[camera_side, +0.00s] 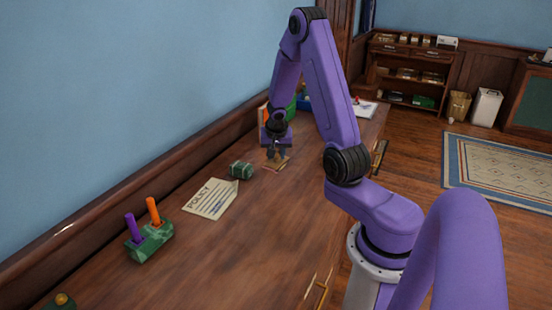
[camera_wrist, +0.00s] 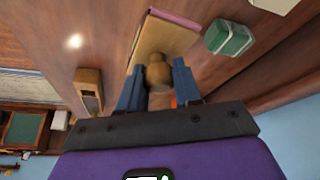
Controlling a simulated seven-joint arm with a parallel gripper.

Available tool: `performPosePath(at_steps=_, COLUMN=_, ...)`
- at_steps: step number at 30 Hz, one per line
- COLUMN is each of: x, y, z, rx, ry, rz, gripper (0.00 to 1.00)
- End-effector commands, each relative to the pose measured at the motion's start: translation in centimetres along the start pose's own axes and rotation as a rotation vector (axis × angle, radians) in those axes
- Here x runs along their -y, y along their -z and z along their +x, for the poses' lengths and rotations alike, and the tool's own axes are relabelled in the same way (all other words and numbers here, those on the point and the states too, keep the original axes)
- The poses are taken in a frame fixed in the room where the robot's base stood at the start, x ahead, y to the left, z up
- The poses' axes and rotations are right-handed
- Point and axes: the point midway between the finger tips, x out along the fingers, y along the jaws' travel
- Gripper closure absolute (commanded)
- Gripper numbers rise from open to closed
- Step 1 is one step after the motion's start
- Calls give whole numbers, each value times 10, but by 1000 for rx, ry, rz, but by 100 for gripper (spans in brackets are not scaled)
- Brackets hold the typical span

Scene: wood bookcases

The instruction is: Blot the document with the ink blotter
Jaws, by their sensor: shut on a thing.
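The ink blotter (camera_wrist: 165,40) is a tan, flat-bodied piece with a pink edge and a round brown knob. My gripper (camera_wrist: 158,82) is shut on the knob, one blue finger on each side. In the side view, my gripper (camera_side: 277,150) points down over the desk, with the blotter (camera_side: 277,164) just beneath it. I cannot tell whether the blotter touches the desk. The document (camera_side: 211,198), a cream sheet headed "POLICY", lies on the desk, nearer the side camera than the blotter and apart from it. Its corner shows in the wrist view (camera_wrist: 273,5).
A green block with a pale band (camera_side: 241,170) stands between document and blotter. A green pen holder (camera_side: 149,241) with purple and orange pens stands nearer. More items, including white papers (camera_side: 364,108), lie at the desk's far end. The desk's right half is mostly bare.

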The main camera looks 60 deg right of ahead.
Motion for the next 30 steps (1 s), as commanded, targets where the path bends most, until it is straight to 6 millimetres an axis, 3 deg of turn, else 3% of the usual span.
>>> performPosePath(at_steps=10, x=2, y=4, z=-11, rx=2, ry=5, rz=-4, gripper=100)
performPosePath(at_steps=14, x=19, y=-1, z=-12, rx=2, ry=11, rz=-19, gripper=100)
performPosePath(at_steps=24, x=129, y=-50, z=-17, rx=2, ry=52, rz=-119, gripper=100)
performPosePath(at_steps=30, x=175, y=-83, z=-23, rx=3, ry=69, rz=-159, gripper=100)
